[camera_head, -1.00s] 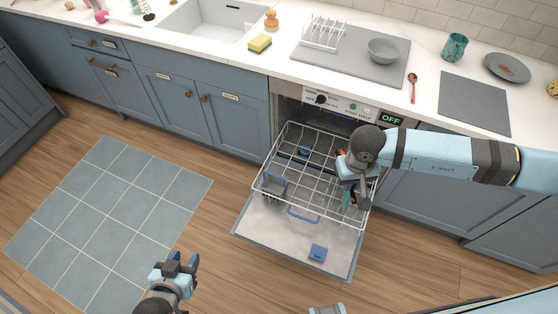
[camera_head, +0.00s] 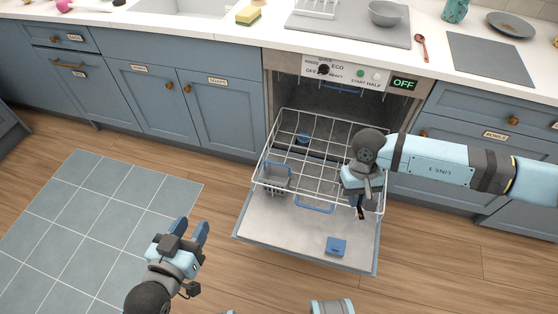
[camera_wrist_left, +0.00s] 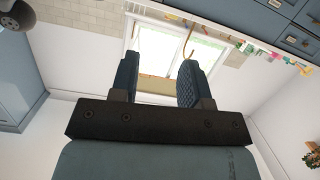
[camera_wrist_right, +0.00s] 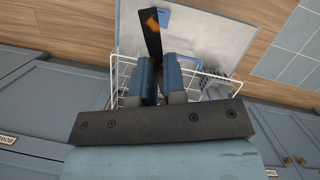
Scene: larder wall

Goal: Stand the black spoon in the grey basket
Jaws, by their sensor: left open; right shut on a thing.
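The black spoon (camera_wrist_right: 152,42) shows in the right wrist view as a dark strip with an orange patch near its far end. My right gripper (camera_head: 359,196) is shut on it over the right front part of the dishwasher rack. In the head view only a small dark and orange bit shows below the fingers. The grey basket (camera_head: 275,181) sits at the left front of the rack, apart from the spoon and to its left. My left gripper (camera_head: 188,240) is open and empty above the floor, left of the dishwasher door.
The white wire rack (camera_head: 310,150) is pulled out over the open door (camera_head: 290,235). A blue block (camera_head: 336,246) is on the door, and a small blue thing (camera_head: 303,138) is in the rack. Above are the counter, a grey bowl (camera_head: 388,13) and a red-brown spoon (camera_head: 421,47).

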